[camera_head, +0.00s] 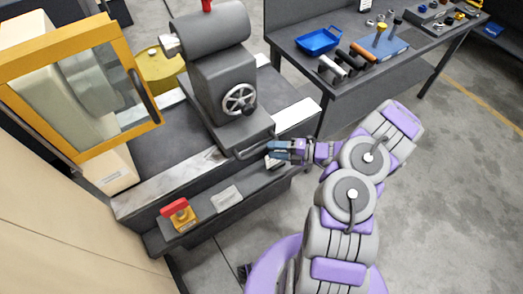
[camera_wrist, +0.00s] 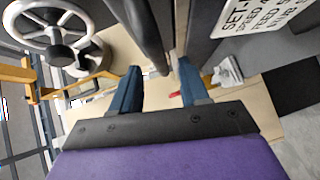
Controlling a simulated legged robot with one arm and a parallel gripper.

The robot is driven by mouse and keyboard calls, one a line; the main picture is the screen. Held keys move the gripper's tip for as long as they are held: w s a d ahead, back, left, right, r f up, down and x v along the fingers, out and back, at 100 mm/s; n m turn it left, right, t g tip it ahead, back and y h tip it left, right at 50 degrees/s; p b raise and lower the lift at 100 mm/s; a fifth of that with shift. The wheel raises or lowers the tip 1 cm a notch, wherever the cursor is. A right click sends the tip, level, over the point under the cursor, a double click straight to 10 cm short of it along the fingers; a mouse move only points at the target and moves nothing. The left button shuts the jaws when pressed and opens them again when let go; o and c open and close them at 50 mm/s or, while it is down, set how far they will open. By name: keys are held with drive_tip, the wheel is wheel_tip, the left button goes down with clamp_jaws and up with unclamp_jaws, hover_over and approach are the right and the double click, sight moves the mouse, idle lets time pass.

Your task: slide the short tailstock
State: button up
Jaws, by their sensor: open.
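The short tailstock (camera_head: 222,80) is a grey casting with a rounded barrel on top, standing on the lathe bed (camera_head: 180,132). Its silver handwheel (camera_head: 239,99) faces my arm and also shows at the upper left of the wrist view (camera_wrist: 48,22). A dark bar handle (camera_head: 255,148) sticks out low on the tailstock's near side. My gripper (camera_head: 270,151) is open beside this handle. In the wrist view the two blue fingers (camera_wrist: 157,72) are apart, with a dark rounded bar (camera_wrist: 148,35) just beyond the gap between them. I cannot tell whether they touch it.
A yellow-framed guard door (camera_head: 85,85) stands at the left. A red-handled yellow switch box (camera_head: 180,214) sits on the front ledge. A workbench (camera_head: 345,90) with a blue tray (camera_head: 318,40) and tools stands at the upper right. Open floor (camera_head: 460,200) lies to the right.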

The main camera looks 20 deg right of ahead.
sight(262, 150)
drive_tip(key=shift+b+x, duration=0.5)
drive_tip(key=shift+x, duration=2.15)
drive_tip(key=shift+c, duration=0.3)
clamp_jaws()
drive_tip(key=shift+f, duration=0.1)
